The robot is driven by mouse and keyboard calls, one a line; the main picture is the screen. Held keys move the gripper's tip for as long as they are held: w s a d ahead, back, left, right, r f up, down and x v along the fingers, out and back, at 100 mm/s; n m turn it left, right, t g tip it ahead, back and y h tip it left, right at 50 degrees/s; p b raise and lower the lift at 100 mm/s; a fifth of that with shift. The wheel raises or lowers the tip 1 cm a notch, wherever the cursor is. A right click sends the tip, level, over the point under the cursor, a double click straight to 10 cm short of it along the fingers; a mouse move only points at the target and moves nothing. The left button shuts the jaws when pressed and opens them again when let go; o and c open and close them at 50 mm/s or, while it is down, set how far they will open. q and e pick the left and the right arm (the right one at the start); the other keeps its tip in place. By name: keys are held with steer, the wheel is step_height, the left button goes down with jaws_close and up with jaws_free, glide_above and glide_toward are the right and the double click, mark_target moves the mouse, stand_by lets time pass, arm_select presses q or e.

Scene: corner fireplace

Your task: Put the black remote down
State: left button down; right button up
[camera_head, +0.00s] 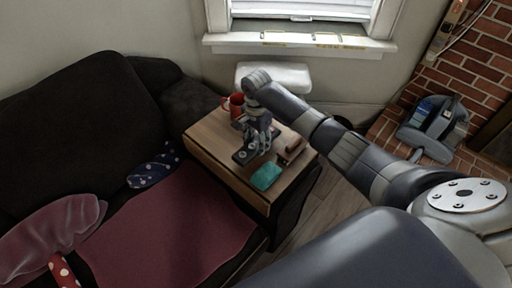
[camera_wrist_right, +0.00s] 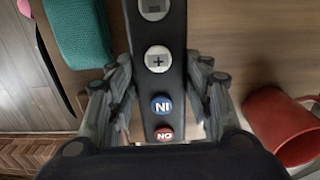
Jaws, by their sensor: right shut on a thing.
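The black remote (camera_head: 241,158) is at the small wooden side table (camera_head: 207,149), under my right gripper (camera_head: 256,142). In the right wrist view the remote (camera_wrist_right: 172,82) runs lengthwise between the two fingers, with grey, blue and red buttons facing the camera. My right gripper (camera_wrist_right: 160,95) is shut on it, one finger on each side. I cannot tell whether the remote touches the tabletop. My left gripper is not in view.
A red mug (camera_head: 232,104) stands at the table's back; a teal item (camera_head: 266,176) lies near its front corner. A brown object (camera_head: 292,150) lies right of the gripper. A dark sofa (camera_head: 85,120) adjoins the left side. The table's left part is bare.

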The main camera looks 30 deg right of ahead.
mark_target(257, 143)
steer(key=shift+f, duration=1.85)
steer(key=shift+f, duration=0.15)
steer(key=o, duration=1.1)
steer(key=shift+o, duration=0.2)
